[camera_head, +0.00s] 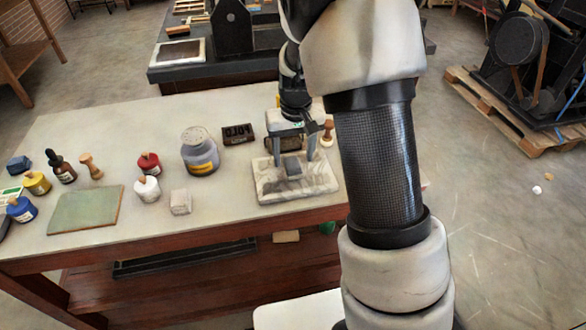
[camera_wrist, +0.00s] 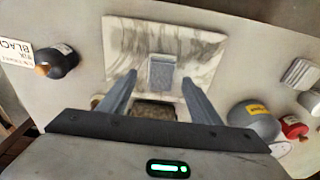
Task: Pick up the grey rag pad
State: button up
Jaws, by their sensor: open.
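The grey rag pad, a small blue-grey block, lies on a pale marbled slab (camera_head: 325,182). In the head view the pad (camera_head: 291,166) is just below my gripper (camera_head: 292,150). In the wrist view the pad (camera_wrist: 161,72) lies near the middle of the slab (camera_wrist: 205,45), between the lines of my two fingers. My gripper (camera_wrist: 159,78) is open and empty, with its fingers pointing down toward the slab. The pad appears apart from both fingers. The height of the fingertips above it is hard to tell.
A pale layered block (camera_head: 180,202) and a grey ink pot (camera_head: 200,152) stand left of the slab. A dark letter block (camera_head: 238,134) lies behind. A wooden-handled stamp (camera_head: 327,134) is close to my gripper. A black bottle (camera_wrist: 55,62) shows in the wrist view.

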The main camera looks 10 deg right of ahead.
aim_at(293, 163)
notch_tip(293, 163, down, 2)
jog(key=shift+w+f, duration=0.1)
jog(key=shift+w, duration=0.05)
jog(key=c, duration=1.2)
notch_tip(293, 163, up, 10)
jog(key=shift+r+p, duration=0.1)
jog(key=shift+p, duration=0.7)
